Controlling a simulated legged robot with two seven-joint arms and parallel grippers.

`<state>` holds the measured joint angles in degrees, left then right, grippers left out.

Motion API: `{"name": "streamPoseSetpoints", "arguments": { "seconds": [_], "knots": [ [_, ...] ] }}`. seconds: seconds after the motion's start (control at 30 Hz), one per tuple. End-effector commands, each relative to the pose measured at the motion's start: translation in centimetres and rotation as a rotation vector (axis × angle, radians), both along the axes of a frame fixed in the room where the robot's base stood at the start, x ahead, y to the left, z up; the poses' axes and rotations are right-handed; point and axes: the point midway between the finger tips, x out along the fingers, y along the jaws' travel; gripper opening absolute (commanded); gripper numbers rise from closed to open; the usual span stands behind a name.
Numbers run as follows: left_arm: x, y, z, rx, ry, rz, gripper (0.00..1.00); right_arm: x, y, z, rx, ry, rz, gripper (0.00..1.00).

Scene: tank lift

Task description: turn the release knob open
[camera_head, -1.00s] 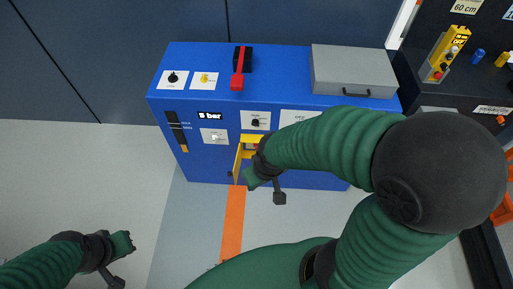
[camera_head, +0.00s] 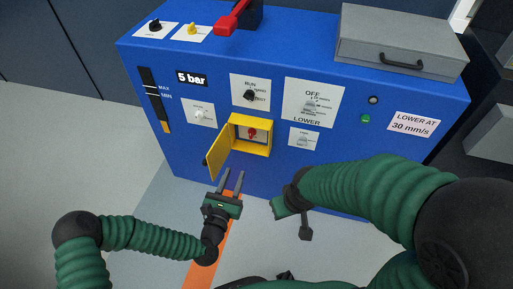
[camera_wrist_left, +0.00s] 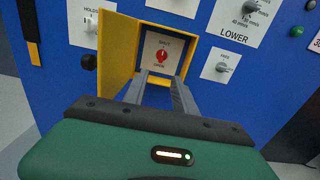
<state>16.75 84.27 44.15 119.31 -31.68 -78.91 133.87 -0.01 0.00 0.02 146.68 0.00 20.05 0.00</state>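The red release knob (camera_head: 252,132) sits on a white plate inside a small yellow box (camera_head: 264,149) low on the blue cabinet. The box's yellow door (camera_head: 218,157) is swung open to the left. In the left wrist view the knob (camera_wrist_left: 162,56) lies ahead, between and beyond my fingers; the plate's lower label seems to read OPEN. My left gripper (camera_head: 233,173) is open and empty in front of and below the box, its fingers toward the knob, apart from it. My right gripper (camera_head: 279,207) is to the right, clear of the box; its fingers are unclear.
The blue cabinet (camera_head: 150,70) carries a black RUN knob (camera_head: 249,95), a white knob (camera_head: 199,113), a LOWER panel (camera_head: 309,102) and a red lever (camera_head: 232,18) on top. A grey case (camera_head: 400,40) lies on top. The open door stands close to my left fingers.

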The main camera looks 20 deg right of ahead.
Motion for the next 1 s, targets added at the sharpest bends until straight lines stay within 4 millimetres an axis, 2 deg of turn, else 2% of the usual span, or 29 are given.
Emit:
{"name": "streamPoseSetpoints", "arguments": {
  "seconds": [0.17,0.4,0.6,0.8,1.0],
  "knots": [
    [2.7,-2.1,-0.2,0.008,-0.006,-0.005,0.33,0.0,0.0,-1.3,0.0,-0.001,0.0,0.33],
    [7.9,-5.8,-0.4,0.011,-0.005,-0.004,0.33,0.0,0.0,-4.0,0.0,0.0,0.0,0.33],
    [11.7,-8.3,-0.3,0.012,-0.004,-0.005,0.33,0.0,0.0,-5.8,0.0,0.0,0.0,0.33],
    [13.4,-9.4,0.0,0.012,-0.001,-0.005,0.33,0.0,0.0,-6.4,0.0,0.0,-0.001,0.33],
    [13.5,-9.5,0.1,0.013,0.001,-0.006,0.33,0.0,0.0,-6.3,0.0,0.0,0.0,0.33]
  ]
}}
